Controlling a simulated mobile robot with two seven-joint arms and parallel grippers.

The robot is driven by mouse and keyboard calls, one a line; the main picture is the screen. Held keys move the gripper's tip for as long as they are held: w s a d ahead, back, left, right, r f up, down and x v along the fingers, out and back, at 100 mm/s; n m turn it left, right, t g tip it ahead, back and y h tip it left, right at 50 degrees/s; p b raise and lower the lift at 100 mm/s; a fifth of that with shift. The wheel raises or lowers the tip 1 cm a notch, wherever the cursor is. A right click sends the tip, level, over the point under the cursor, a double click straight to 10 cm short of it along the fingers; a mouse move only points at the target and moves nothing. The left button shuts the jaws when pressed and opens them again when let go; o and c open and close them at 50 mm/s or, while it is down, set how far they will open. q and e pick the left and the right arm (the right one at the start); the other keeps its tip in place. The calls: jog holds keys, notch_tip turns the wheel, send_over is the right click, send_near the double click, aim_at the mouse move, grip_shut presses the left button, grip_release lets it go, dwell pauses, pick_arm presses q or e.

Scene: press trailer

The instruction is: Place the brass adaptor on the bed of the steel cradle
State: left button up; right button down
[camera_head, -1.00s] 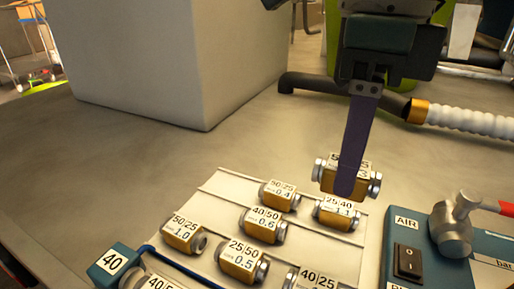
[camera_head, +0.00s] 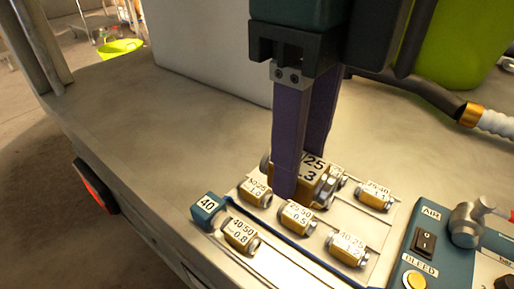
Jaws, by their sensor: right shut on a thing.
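My right gripper (camera_head: 303,168) comes down from the top with long purple fingers. It is shut on a brass adaptor (camera_head: 318,190) with steel ends, held above the rack; its label is partly covered by a finger, with "25" and "3" readable. Several similar labelled brass adaptors lie below on a pale rack (camera_head: 389,232), such as one marked 25|50 0.5 (camera_head: 297,217) and one marked 40|50 0.8 (camera_head: 240,235). The held adaptor and fingers hide part of the rack. I cannot make out a steel cradle. My left gripper is not in view.
A blue block marked 40 (camera_head: 207,208) stands at the rack's left corner. A blue panel with an AIR switch (camera_head: 424,242) and a hammer (camera_head: 467,225) is at right. A large grey box (camera_head: 215,65) and a hose (camera_head: 494,122) are behind. The bench (camera_head: 150,110) is clear at left.

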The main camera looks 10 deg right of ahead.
notch_tip(320, 180, down, 14)
jog(key=b, duration=0.2)
jog(key=shift+w+d+f+b, duration=0.1)
jog(key=shift+d+f+b, duration=0.1)
jog(key=shift+b, duration=0.1)
jog(key=shift+f+b, duration=0.55)
jog(key=shift+f, duration=1.65)
jog(key=shift+f, duration=0.2)
jog(key=shift+c, duration=2.2)
grip_release()
jog(key=shift+r, duration=0.1)
